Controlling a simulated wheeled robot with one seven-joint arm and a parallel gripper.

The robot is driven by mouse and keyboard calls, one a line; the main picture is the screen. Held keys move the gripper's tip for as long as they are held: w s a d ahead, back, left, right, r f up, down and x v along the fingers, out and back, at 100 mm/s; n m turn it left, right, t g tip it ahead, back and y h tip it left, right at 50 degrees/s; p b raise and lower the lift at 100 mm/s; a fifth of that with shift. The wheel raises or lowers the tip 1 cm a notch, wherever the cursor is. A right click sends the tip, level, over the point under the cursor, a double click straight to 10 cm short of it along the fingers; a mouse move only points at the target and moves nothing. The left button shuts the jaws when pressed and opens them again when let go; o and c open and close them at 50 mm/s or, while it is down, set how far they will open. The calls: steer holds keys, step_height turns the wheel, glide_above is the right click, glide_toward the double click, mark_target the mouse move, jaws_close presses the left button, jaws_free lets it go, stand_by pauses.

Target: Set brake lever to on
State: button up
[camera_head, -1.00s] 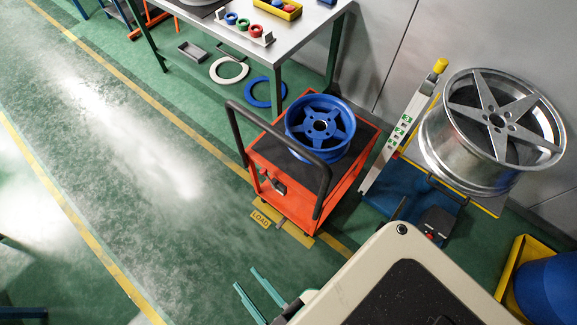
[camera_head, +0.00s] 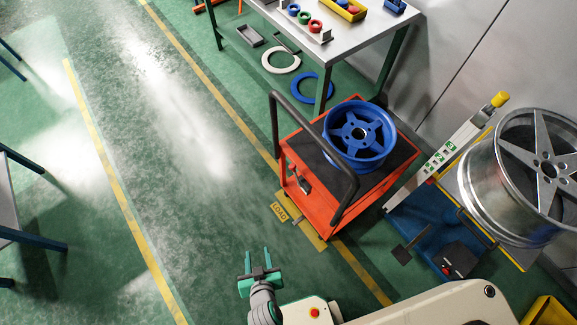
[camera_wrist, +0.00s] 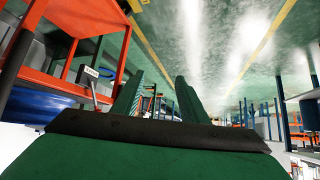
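The orange cart (camera_head: 345,205) carries a blue wheel rim (camera_head: 360,135) on its dark top. A small dark lever (camera_head: 302,183) with a grey mount sits on the cart's near-left end, below the black handle (camera_head: 318,150); I take it for the brake lever, and its setting is too small to read. My gripper (camera_head: 256,257) is open and empty over the green floor, below and left of the cart, apart from it. In the wrist view my gripper (camera_wrist: 158,95) has its two fingers spread. The lever (camera_wrist: 94,92) shows left of them, below a small white label (camera_wrist: 91,72).
A yellow LOAD plate (camera_head: 279,211) lies on the floor by the cart. A blue platform (camera_head: 420,225) with a large silver wheel (camera_head: 525,175) stands to the right. A workbench (camera_head: 345,45) is behind. Open floor lies left of the cart.

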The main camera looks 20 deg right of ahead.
steer(key=w+f+g+h, duration=0.2)
steer(key=w+f, duration=0.5)
steer(key=m+g+h, duration=0.5)
steer(key=m+h, duration=0.4)
steer(key=h, duration=0.3)
glide_toward(291, 166)
steer(key=x, duration=0.8)
steer(key=shift+w+d+f, duration=0.1)
steer(key=shift+d, duration=0.2)
jaws_close()
